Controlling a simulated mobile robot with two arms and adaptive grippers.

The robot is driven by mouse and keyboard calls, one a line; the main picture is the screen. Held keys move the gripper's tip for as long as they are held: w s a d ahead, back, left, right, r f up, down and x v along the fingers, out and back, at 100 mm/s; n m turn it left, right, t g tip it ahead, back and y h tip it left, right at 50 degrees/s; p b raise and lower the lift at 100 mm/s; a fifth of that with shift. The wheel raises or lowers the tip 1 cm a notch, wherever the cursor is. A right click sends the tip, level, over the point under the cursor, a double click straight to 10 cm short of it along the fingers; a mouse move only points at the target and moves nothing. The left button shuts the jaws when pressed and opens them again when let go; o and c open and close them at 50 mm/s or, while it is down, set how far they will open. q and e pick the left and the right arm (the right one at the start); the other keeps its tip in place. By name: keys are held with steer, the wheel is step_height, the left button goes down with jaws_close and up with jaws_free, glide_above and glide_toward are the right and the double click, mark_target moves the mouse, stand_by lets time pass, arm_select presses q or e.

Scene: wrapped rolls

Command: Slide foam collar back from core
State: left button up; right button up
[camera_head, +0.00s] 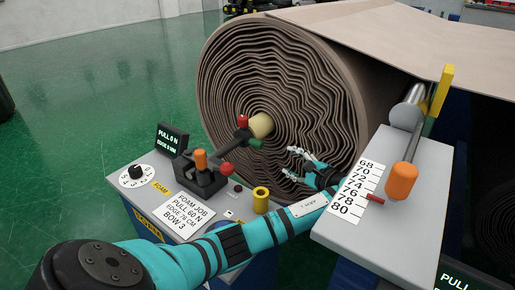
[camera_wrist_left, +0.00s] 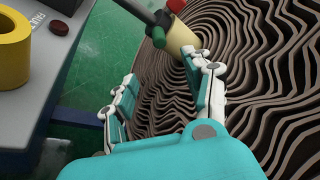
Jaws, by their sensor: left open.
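A short cream cylinder, which looks like the foam collar (camera_head: 260,125), sits at the middle of the big roll's end face. A dark rod with a red knob and a green grip (camera_head: 256,144) reaches to it. The core itself is hidden behind. My left gripper (camera_head: 293,163) is open and empty in front of the roll's face, below and right of the collar. In the left wrist view the collar (camera_wrist_left: 182,38) shows just beyond the open fingers (camera_wrist_left: 160,67), apart from them. My right gripper is not in view.
The brown wound roll (camera_head: 225,70) fills the back. A grey console (camera_head: 135,205) with a clamp, yellow ring (camera_head: 261,199) and "PULL 0 N" display (camera_head: 172,139) stands at left. A scale panel (camera_head: 360,190) with an orange-handled lever (camera_head: 401,182) stands at right.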

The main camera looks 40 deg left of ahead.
arm_select(q)
glide_toward(261, 146)
steer(key=x, duration=1)
steer(key=shift+a, duration=0.2)
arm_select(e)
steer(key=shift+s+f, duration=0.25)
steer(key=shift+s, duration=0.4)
arm_select(q)
jaws_close()
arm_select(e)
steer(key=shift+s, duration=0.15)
